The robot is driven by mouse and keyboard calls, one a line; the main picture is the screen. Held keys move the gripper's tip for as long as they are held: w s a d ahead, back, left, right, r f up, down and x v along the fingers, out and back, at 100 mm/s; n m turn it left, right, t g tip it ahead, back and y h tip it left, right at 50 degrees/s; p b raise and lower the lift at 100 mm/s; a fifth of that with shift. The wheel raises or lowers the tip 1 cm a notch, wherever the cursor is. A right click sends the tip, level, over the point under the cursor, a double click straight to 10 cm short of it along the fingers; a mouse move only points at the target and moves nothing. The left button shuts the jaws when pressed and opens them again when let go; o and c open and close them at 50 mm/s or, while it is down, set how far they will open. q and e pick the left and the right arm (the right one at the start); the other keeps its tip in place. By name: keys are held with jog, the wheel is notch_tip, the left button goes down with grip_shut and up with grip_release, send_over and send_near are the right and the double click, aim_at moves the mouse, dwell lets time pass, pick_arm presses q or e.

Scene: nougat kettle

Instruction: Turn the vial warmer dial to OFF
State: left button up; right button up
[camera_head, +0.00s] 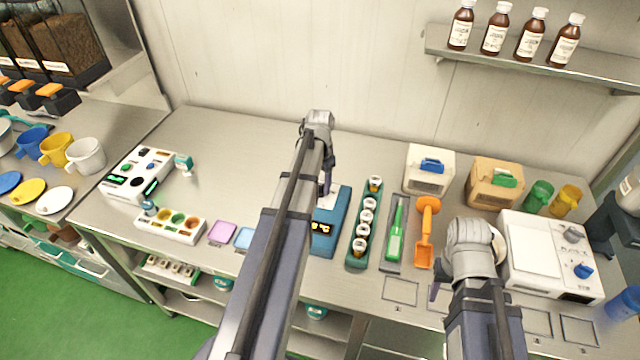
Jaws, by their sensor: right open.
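No label that I can read names the vial warmer. A white box-shaped machine (540,248) stands at the right of the bench, with a blue dial (582,270) and a grey knob (573,234) on it. The dial's setting is too small to read. A blue unit with a lit orange display (322,245) is partly hidden behind my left arm. My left gripper (328,172) hangs above the back of that unit, its fingers too small to read. My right gripper (470,245) is open, just left of the white machine; its fingertips are mostly hidden by its wrist.
A green rack of vials (357,262), a green tool on a grey tray (395,250) and an orange scoop (426,230) lie between my arms. Two small boxes (428,180) (494,192) and coloured cups (540,196) stand behind. The bench is clear at the back left.

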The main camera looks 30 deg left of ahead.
pick_arm(q)
grip_shut()
jog(key=shift+n, duration=0.3)
jog(key=n, duration=0.3)
jog(key=shift+n, duration=0.4)
jog(key=n, duration=0.4)
jog(key=shift+n, duration=0.3)
jog(key=n, duration=0.8)
jog(key=shift+n, duration=0.6)
